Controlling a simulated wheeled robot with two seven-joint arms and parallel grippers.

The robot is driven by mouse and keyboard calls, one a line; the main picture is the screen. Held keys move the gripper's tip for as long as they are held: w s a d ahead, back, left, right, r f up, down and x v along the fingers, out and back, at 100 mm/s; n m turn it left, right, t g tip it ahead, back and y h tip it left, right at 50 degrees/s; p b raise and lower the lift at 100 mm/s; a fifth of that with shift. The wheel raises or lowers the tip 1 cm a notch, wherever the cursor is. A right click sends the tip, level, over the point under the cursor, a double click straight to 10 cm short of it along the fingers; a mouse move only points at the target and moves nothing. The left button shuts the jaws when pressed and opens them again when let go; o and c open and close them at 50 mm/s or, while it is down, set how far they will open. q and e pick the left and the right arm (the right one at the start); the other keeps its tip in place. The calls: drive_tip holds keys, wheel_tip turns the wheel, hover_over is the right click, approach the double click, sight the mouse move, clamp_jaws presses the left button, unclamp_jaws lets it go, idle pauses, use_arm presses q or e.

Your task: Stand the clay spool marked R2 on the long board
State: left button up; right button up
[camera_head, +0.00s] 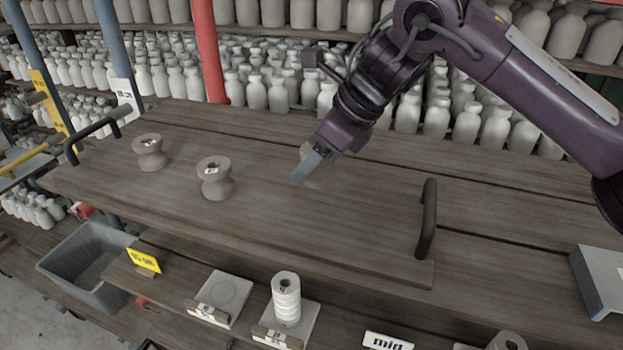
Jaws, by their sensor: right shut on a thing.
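The long board (330,235) is a wide dark wooden plank with a black handle at each end. Two grey-brown clay spools stand upright on it: one at the left (150,153) and one nearer the middle (216,180). Each has a small white label that I cannot read. My right gripper (306,170) reaches down from the upper right over the board. It is shut on another clay spool (304,151), mostly hidden behind the fingers. Its mark does not show, and I cannot tell whether it touches the board. My left gripper is not in view.
Shelves of pale bottles (255,92) stand behind. The board's right part is clear.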

sight(312, 183)
drive_tip(key=shift+s+f, duration=0.5)
drive_tip(key=shift+f, duration=0.25)
drive_tip(key=f+p, duration=0.1)
drive_tip(key=f, duration=0.2)
drive_tip(key=shift+w, duration=0.2)
drive_tip(key=shift+w+f, duration=0.1)
drive_tip(key=o, duration=0.7)
drive_tip(key=shift+s, duration=0.2)
drive_tip(key=o, duration=0.5)
drive_tip(key=shift+w+f, duration=0.1)
drive_tip(key=shift+c, duration=0.2)
